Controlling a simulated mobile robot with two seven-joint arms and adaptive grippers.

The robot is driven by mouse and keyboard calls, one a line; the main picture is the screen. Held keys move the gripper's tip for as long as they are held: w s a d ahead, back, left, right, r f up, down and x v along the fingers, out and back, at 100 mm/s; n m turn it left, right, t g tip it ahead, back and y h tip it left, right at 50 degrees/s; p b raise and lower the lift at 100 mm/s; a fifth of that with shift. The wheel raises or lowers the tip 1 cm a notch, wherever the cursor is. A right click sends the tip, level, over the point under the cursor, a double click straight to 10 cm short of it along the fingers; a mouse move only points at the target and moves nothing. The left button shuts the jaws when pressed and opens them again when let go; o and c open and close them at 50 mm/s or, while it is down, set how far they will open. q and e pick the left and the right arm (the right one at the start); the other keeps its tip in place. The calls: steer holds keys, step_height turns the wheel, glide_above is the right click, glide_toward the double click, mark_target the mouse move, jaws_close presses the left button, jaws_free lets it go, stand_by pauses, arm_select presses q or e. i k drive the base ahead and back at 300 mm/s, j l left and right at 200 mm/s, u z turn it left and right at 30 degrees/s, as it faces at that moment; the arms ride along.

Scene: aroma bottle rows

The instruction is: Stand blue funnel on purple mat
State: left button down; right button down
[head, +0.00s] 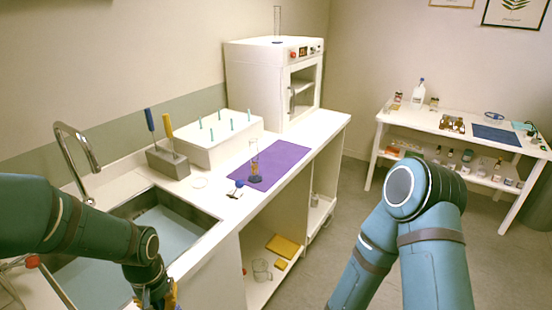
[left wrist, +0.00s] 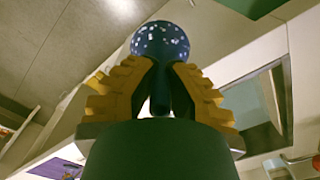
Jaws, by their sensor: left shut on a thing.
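My left gripper (left wrist: 160,85) is shut on a dark blue, white-speckled thing, seemingly the blue funnel (left wrist: 160,42). Its round wide end sticks out beyond the yellow fingers, and its narrow part lies between them. In the head view my left gripper (head: 157,301) is at the bottom edge, low beside the sink, and what it holds is hidden there. The purple mat (head: 285,153) lies flat on the counter, farther away and to the right. A clear glass cylinder with a dark and amber base (head: 255,170) stands on its near part. My right gripper is outside the views.
A sink (head: 190,222) with a tall faucet (head: 75,150) lies near my left arm. A white rack with teal pegs (head: 210,140) and a white oven (head: 262,85) stand behind the mat. A small blue-and-white item (head: 237,188) lies by the mat's near left corner.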

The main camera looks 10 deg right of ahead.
mark_target(281, 156)
steer(key=i+l, duration=0.2)
steer(key=l, duration=0.15)
steer(key=i+l+u, duration=0.1)
steer(key=l, duration=0.3)
steer(key=i+l+u, duration=0.1)
steer(key=i+l, duration=0.35)
steer(key=l, duration=0.35)
steer(key=i+l+u, duration=0.1)
steer(key=l, duration=0.3)
steer(key=i+l, duration=0.25)
steer(key=l, duration=0.15)
steer(key=i+l+u, duration=0.1)
steer(key=l, duration=0.3)
steer(key=i+l+u, duration=0.1)
steer(key=l, duration=0.35)
steer(key=i, duration=0.1)
